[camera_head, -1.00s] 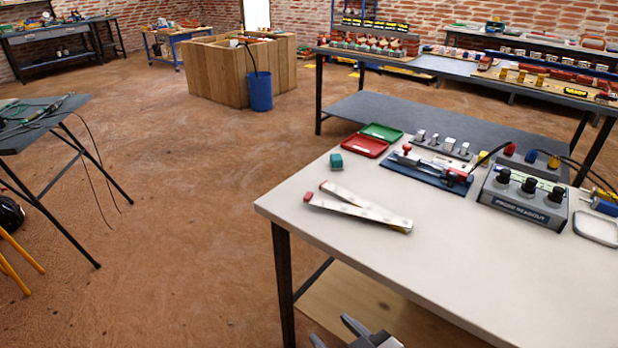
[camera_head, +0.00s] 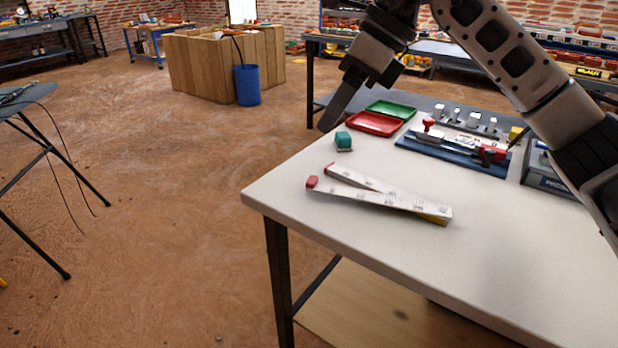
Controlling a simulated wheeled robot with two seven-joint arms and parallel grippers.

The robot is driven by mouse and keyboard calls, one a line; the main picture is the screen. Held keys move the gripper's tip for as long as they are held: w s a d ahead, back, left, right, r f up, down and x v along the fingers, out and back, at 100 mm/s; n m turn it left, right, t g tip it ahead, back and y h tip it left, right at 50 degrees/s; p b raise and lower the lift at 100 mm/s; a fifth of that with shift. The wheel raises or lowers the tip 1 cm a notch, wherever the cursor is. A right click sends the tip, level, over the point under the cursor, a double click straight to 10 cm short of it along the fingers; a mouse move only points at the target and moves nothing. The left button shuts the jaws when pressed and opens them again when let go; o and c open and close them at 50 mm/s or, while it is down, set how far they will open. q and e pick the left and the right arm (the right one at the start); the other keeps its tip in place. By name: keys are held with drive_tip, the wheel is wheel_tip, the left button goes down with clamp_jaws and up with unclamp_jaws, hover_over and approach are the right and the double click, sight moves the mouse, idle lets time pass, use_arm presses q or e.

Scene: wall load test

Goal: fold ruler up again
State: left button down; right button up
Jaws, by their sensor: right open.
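The folding ruler (camera_head: 385,199) lies on the white table near its left corner. It is partly open: two pale legs with red ends form a narrow V, spread at the left and meeting at the yellowish right end. My right gripper (camera_head: 330,122) hangs above the table's far left edge, up and left of the ruler and near the teal block. It is open and empty, apart from the ruler; its fingers overlap in this view. My left gripper does not show.
The teal block (camera_head: 343,141), red tray (camera_head: 375,123), green tray (camera_head: 391,108) and blue tool holder (camera_head: 455,154) stand behind the ruler. A grey readout box (camera_head: 548,172) is at the right. The table (camera_head: 480,260) in front of the ruler is clear.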

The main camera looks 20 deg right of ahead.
drive_tip(key=w+d+r+h, duration=0.1)
drive_tip(key=d+h, duration=0.1)
drive_tip(key=d, duration=0.2)
drive_tip(key=b, duration=0.3)
approach(314, 179)
drive_tip(key=shift+t, duration=0.4)
drive_tip(key=x, duration=0.6)
drive_tip(key=shift+s+f, duration=0.3)
drive_tip(key=shift+f, duration=0.05)
drive_tip(key=shift+w+a+f, duration=0.15)
drive_tip(key=shift+a+f, duration=0.1)
drive_tip(key=shift+f, duration=0.3)
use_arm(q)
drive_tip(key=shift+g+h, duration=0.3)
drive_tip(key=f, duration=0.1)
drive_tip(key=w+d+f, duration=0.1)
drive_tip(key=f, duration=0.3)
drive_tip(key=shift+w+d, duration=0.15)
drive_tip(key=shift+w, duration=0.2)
